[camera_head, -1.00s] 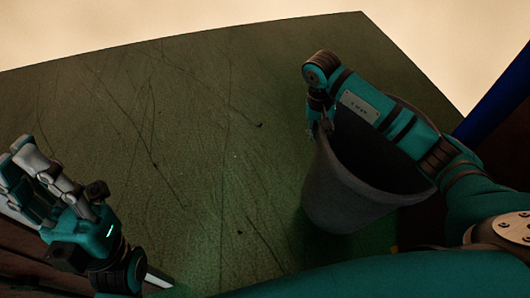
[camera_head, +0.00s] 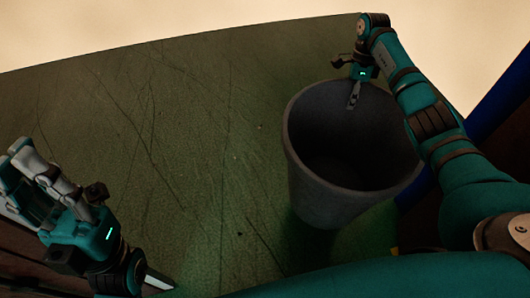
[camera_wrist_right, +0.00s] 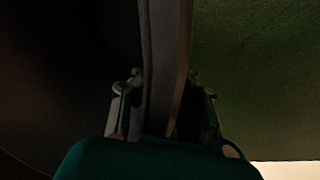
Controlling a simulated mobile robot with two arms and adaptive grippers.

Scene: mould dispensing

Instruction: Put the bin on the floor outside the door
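The bin (camera_head: 320,197) is a dark grey, empty, tapered bucket right of centre in the head view, its mouth facing up towards me. My right gripper (camera_head: 354,94) is at its far rim. In the right wrist view my right gripper (camera_wrist_right: 165,108) has one finger on each side of the bin wall (camera_wrist_right: 163,65), shut on it. I cannot tell whether the bin's base touches the floor (camera_head: 190,130). My left gripper (camera_head: 18,165) is at the far left, its fingers apart and empty, away from the bin. No door can be made out.
The scratched green floor is clear left of the bin and beyond it. A bright pale area (camera_head: 180,20) lies past the floor's far edge. A blue post or edge (camera_head: 497,100) runs along the right. Dark brown surfaces (camera_head: 25,275) border the lower left.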

